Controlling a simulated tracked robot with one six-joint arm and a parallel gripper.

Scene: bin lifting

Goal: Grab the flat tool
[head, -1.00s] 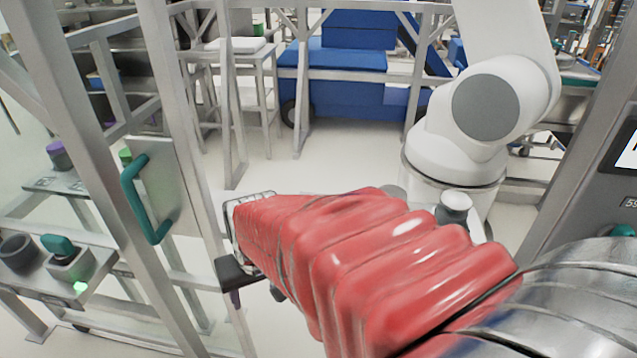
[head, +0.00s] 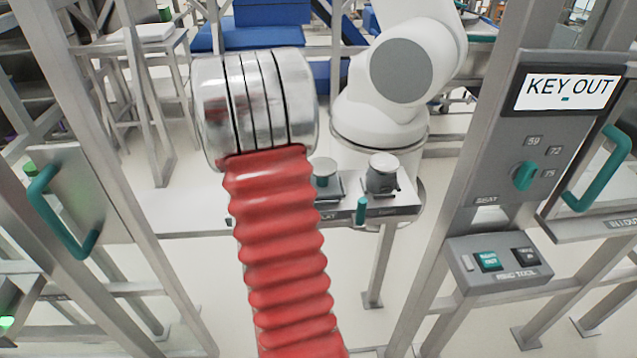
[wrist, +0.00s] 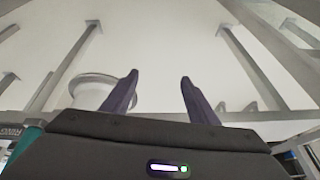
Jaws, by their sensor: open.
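A white shelf (head: 180,215) crosses the middle of the head view, behind my red-sleeved arm. A label partly hidden by my arm shows "LAT" on its front edge. A grey round-topped piece (head: 325,172) stands above that label, and a second grey piece (head: 382,174) stands to its right. I cannot tell for sure which one is the flat tool. A small teal upright piece (head: 361,210) is at the shelf's front edge. My gripper (wrist: 158,77) is open and empty in the wrist view, with pale floor between its fingers. In the head view my arm hides it.
A grey panel (head: 527,135) reading "KEY OUT" stands at right, with a teal knob. Below it is a button box (head: 497,268) labelled "RING TOOL". Metal posts and teal handles (head: 55,215) flank both sides. A white robot arm (head: 385,105) stands behind the shelf.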

